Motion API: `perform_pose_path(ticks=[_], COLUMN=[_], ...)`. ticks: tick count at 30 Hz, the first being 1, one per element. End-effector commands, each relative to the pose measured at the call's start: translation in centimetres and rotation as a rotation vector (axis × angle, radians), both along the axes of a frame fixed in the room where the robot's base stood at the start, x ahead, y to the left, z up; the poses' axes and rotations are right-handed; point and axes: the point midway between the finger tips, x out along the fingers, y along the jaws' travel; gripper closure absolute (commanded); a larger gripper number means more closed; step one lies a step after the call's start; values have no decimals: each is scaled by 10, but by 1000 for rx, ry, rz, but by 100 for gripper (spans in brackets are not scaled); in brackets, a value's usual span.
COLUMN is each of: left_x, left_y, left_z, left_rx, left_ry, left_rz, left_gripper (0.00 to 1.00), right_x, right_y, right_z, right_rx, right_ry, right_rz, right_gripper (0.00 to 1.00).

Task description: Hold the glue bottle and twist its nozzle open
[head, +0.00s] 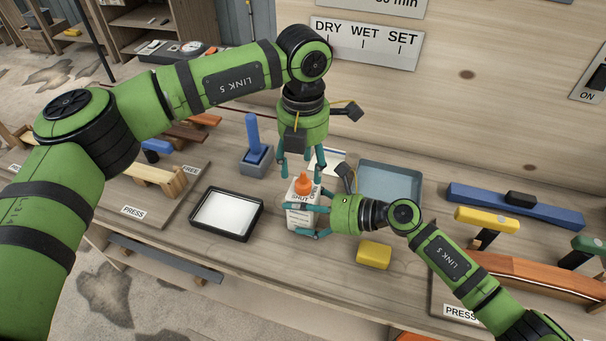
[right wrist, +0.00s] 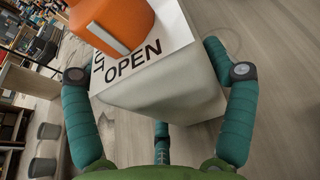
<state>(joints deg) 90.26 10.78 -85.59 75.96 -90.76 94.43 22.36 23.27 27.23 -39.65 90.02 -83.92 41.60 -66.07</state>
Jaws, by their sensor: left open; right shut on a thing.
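The glue bottle (head: 298,217) is a white, boxy bottle with an orange nozzle (head: 303,184) on top. It stands upright at the middle of the bench. My right gripper (head: 308,219) is shut on the bottle's body from the right. In the right wrist view the white bottle (right wrist: 165,90) sits between the teal fingers, with the word OPEN on its top face beside the orange nozzle (right wrist: 112,22). My left gripper (head: 301,166) points down from above, open, its fingers just above or around the nozzle. I cannot tell whether they touch it.
A black-rimmed tray (head: 197,211) lies left of the bottle, and a blue-handled tool (head: 254,145) stands behind it. A blue-grey tray (head: 372,193) is behind right. A yellow block (head: 374,255) lies just below my right wrist. Clamped wooden pieces lie at both sides.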

Motion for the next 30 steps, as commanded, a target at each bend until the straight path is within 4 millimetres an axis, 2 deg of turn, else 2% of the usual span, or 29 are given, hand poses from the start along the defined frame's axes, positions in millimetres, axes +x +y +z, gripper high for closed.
perform_pose_path(ticks=[3, 10, 16, 26, 27, 30], left_x=[0, 0, 0, -1, 0, -1], left_y=[0, 0, 0, 0, 0, 0], left_z=[28, 65, 76, 76, 76, 76], left_rx=[-1, 1, 1, 1, 1, 1], left_ry=[-4, -2, 1, 1, 1, 1], left_rz=[0, 0, 0, 0, 0, 0], left_gripper=[43, 43, 43, 43, 43, 43], right_x=[0, 0, 0, 0, -1, 0], right_y=[0, 0, 0, 0, 0, 0], right_z=[-2, -2, -1, -1, -1, -1], right_rx=[-2, -2, -2, -1, -1, -1], right_ry=[3, 3, 3, 3, 3, 3], right_rz=[0, 0, 0, 0, 0, 0], right_gripper=[69, 69, 69, 69, 0, 0])
